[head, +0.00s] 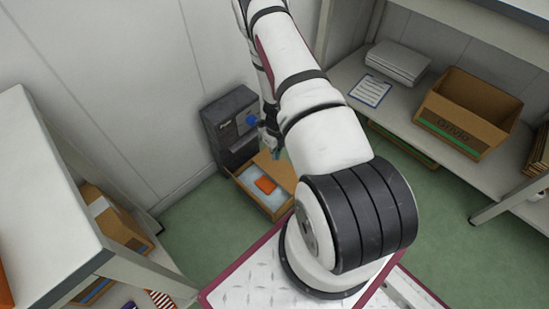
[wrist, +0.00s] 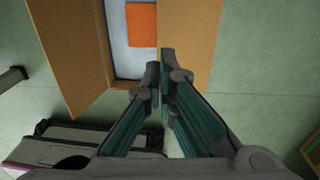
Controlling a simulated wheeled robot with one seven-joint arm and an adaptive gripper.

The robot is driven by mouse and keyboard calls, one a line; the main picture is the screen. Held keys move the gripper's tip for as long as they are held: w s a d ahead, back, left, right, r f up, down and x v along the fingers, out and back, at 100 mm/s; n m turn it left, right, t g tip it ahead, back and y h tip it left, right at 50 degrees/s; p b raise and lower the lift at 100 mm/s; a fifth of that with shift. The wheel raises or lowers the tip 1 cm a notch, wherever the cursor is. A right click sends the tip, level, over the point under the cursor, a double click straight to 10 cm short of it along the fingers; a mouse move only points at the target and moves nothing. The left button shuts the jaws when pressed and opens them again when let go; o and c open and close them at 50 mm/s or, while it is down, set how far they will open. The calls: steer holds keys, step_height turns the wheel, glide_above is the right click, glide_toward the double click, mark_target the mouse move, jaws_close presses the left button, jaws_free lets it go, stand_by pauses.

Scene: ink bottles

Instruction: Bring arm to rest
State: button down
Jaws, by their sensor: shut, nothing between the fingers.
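My gripper (wrist: 160,78) is shut and empty in the wrist view, its two fingers close together. It points down toward an open cardboard box (wrist: 195,45) and hangs over the box's near edge. In the head view my gripper (head: 272,146) is small and partly hidden by my arm, beside the same open box (head: 240,193). My arm is stretched out away from the body. A flat orange thing (head: 265,185) lies on a pale surface inside the box; it also shows in the wrist view (wrist: 143,24). I cannot make out any ink bottle.
A dark grey cabinet-like unit (head: 228,128) stands behind the box by the wall. A shelf unit (head: 45,200) stands at left. At right, a shelf (head: 405,115) holds a brown box (head: 468,108) and stacked paper (head: 398,62). Green floor (head: 200,225) is clear between.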

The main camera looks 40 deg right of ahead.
steer(key=shift+r, duration=0.35)
